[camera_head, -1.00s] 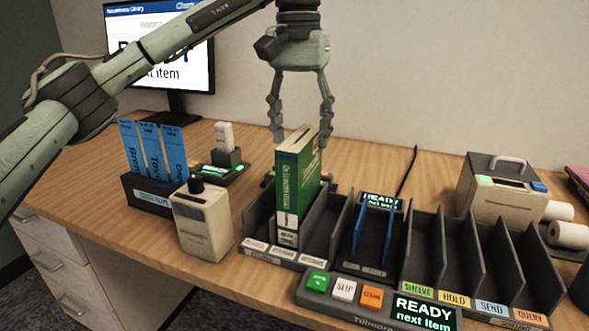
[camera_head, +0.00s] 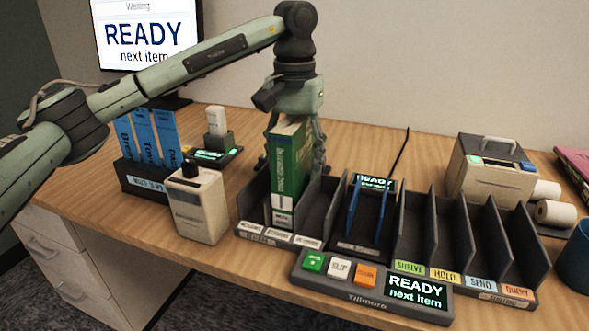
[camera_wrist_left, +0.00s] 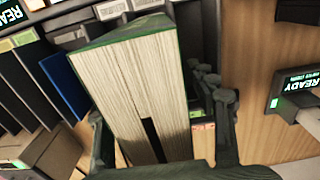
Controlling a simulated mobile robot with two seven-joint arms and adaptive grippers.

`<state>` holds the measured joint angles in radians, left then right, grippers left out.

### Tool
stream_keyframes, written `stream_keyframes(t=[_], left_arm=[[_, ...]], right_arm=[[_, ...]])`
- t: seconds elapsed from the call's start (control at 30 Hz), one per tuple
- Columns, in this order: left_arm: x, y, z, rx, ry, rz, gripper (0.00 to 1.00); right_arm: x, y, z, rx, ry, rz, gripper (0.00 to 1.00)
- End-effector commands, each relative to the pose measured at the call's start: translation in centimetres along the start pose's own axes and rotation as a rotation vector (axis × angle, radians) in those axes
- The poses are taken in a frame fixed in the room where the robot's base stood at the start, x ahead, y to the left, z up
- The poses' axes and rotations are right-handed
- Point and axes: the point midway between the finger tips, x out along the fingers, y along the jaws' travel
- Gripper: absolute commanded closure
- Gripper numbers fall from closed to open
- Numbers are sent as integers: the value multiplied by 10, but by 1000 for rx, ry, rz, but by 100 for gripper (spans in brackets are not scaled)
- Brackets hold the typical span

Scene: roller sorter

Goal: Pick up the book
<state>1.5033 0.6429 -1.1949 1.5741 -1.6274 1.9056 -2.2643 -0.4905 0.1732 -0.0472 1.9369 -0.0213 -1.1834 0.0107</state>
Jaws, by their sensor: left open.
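The green book (camera_head: 287,178) stands upright in a slot of the dark rack at the left, its spine facing me. My left gripper (camera_head: 296,140) is lowered over its back part, with one finger visible beside the book's right side. In the left wrist view the book's pale page block (camera_wrist_left: 145,95) fills the middle, and the open fingers (camera_wrist_left: 165,118) stand on either side of it. Part of the left finger is hidden behind the book. My right gripper does not show.
The dark divided rack (camera_head: 420,250) runs right with mostly empty slots and a blue-edged holder (camera_head: 365,220). A button panel (camera_head: 345,285) lies in front. A beige device (camera_head: 198,205) and blue dividers (camera_head: 145,140) stand left; a label printer (camera_head: 490,170) stands right.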

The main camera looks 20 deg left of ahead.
Motion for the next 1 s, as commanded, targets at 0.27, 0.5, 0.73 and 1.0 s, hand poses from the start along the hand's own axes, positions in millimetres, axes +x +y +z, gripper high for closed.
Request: stream_keyframes(t=[0.27, 0.5, 0.73, 1.0], left_arm=[[0, 0, 0, 0, 0, 0, 74], [0, 0, 0, 0, 0, 0, 100], [-2, 0, 0, 0, 2, 1, 100], [-10, 0, -1, 0, 4, 2, 100]], right_arm=[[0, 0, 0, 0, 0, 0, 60], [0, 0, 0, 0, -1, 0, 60], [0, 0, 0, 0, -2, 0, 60], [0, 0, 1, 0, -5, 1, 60]])
